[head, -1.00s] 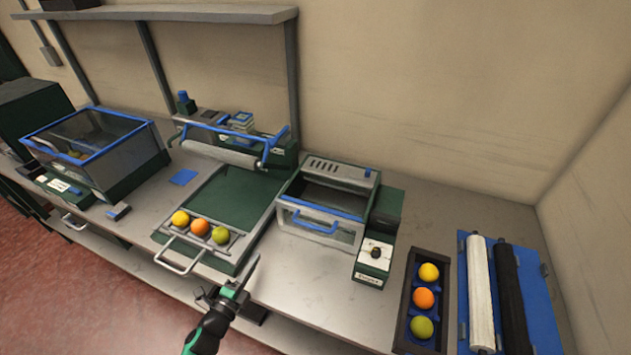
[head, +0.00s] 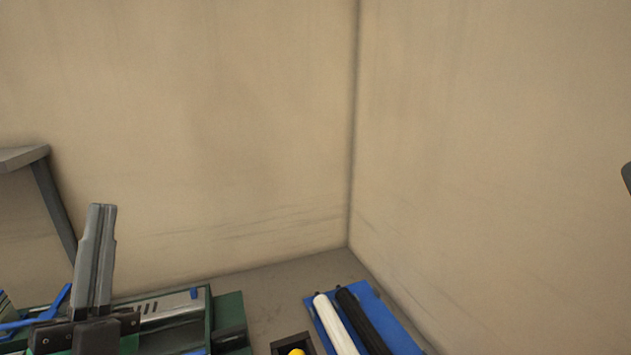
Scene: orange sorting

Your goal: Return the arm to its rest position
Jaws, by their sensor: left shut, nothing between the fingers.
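My left gripper (head: 101,208) stands upright at the lower left of the head view. Its grey fingers are together, with nothing between them, and they point up in front of the wall. Behind it is the green and grey machine with the blue handle (head: 195,294), partly hidden by the gripper. A yellow fruit (head: 296,352) shows at the bottom edge in a dark tray (head: 284,344); the rest of the tray is cut off. My right gripper cannot be made out.
A white roll (head: 335,325) and a black roll (head: 362,322) lie on a blue board (head: 385,310) near the wall corner. A grey shelf (head: 22,157) is at the left. A small dark shape (head: 627,178) shows at the right edge. Bare counter (head: 270,285) lies by the wall.

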